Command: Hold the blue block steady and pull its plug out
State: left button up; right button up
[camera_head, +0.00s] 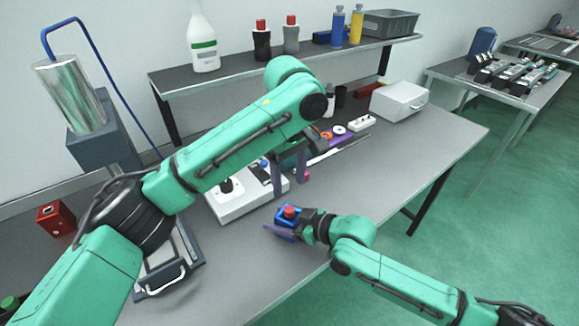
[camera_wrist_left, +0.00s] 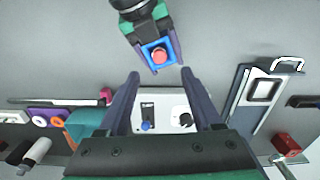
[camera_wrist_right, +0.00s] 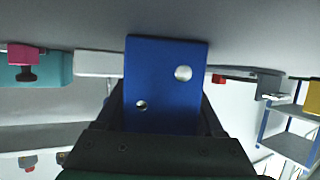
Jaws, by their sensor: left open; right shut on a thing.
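The blue block (camera_head: 289,217) is held upright just above or on the bench in the head view, with a red plug (camera_head: 291,210) on its top. My right gripper (camera_head: 287,228) is shut on the block from the right. The block's blue side (camera_wrist_right: 165,85) fills the middle of the right wrist view. My left gripper (camera_head: 290,185) is open and empty, behind and above the block. In the left wrist view the red plug (camera_wrist_left: 159,55) lies beyond the fingertips, seen from above in the blue block (camera_wrist_left: 150,47).
A white box with a black knob (camera_head: 226,186) stands behind the block. A dark panel with a handle (camera_head: 165,272) lies at the left. Rings, a white case (camera_head: 398,101) and a shelf (camera_head: 285,60) with bottles stand farther back. The bench front near the block is clear.

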aim_at(289, 209)
pick_arm(q)
notch_tip(289, 209, down, 9)
jog(key=shift+r, duration=0.2)
jog(key=c, duration=1)
grip_shut()
